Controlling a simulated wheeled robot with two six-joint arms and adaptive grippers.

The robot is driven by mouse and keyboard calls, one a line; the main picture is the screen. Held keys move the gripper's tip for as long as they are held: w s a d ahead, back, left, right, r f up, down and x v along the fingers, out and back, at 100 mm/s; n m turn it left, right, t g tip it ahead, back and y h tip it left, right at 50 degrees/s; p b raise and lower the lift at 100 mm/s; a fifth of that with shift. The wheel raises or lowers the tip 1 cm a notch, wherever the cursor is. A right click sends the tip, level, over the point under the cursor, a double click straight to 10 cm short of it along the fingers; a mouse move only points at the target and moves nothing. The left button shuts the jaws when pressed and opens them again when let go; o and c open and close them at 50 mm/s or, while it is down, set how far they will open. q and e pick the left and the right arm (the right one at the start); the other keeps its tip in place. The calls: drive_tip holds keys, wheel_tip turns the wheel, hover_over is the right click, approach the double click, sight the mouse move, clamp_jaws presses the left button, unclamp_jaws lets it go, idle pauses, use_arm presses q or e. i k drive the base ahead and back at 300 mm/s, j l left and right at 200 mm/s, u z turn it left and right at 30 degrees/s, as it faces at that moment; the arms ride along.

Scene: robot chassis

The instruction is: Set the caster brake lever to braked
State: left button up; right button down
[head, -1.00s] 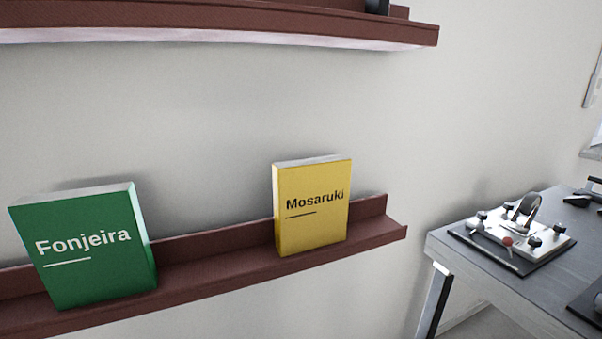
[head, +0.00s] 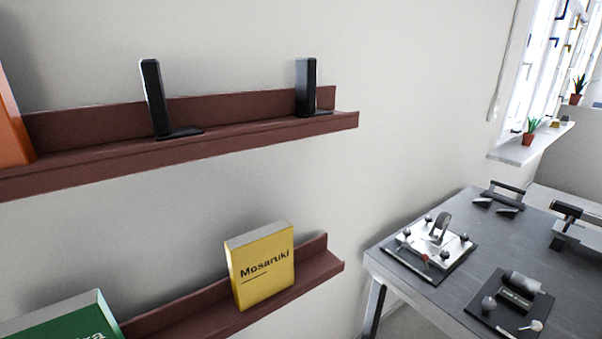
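A white chassis plate (head: 411,237) lies on a dark mat on the grey table at the right. A grey upright wheel-like part (head: 441,227) stands on it, with several dark round knobs or small wheels around it. A thin light lever with a red part (head: 425,258) shows at its front edge. It is too small to tell which way the lever is set. Neither of my grippers is in view.
The grey table (head: 392,276) also holds a second dark mat (head: 480,305) with small parts and dark tools at the back. Brown wall shelves (head: 250,128) hold black bookends, a yellow book (head: 262,265) and a green book (head: 60,322). A windowsill (head: 520,150) is beyond.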

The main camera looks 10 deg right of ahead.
sight(424, 257)
drive_tip(key=z, duration=1.4)
